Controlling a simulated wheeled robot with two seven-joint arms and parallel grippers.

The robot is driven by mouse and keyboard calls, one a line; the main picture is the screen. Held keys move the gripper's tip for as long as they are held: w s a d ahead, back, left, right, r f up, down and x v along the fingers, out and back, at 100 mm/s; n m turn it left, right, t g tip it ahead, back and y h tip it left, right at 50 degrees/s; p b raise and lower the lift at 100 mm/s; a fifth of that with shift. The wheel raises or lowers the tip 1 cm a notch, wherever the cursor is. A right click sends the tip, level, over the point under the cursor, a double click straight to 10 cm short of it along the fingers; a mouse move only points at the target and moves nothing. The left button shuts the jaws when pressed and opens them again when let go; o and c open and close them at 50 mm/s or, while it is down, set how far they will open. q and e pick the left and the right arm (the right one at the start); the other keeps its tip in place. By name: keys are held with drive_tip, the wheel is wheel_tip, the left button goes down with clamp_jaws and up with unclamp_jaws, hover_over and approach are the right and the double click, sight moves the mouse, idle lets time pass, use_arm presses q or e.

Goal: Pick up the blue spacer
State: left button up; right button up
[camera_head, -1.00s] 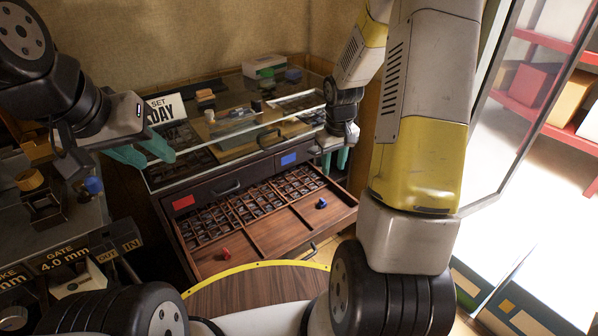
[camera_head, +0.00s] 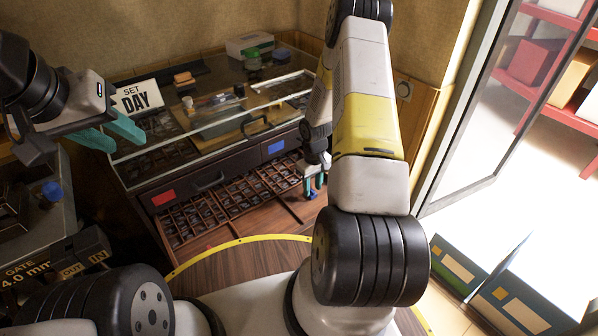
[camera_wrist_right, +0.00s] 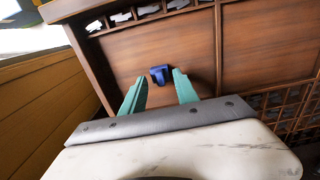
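The blue spacer (camera_wrist_right: 160,74) lies on the bare brown wooden floor of the open drawer (camera_wrist_right: 190,42). In the right wrist view it sits just beyond and between the two teal fingertips of my right gripper (camera_wrist_right: 160,82). That gripper is open, with a gap on either side of the spacer and nothing held. In the head view my right gripper (camera_head: 315,186) reaches down over the right part of the drawer and largely hides the spacer. My left gripper (camera_head: 128,144) is open and empty, in front of the cabinet's left side.
The drawer's wooden walls and dividers (camera_wrist_right: 218,45) stand around the spacer's compartment. Small type compartments (camera_head: 215,205) fill the drawer's back and left. The glass-topped cabinet (camera_head: 190,150) rises behind. A yellow-edged round wooden surface (camera_head: 235,262) is in front, and cardboard boxes (camera_head: 500,290) stand at right.

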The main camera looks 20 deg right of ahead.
drive_tip(key=shift+f, duration=0.45)
drive_tip(key=shift+c, duration=0.3)
clamp_jaws()
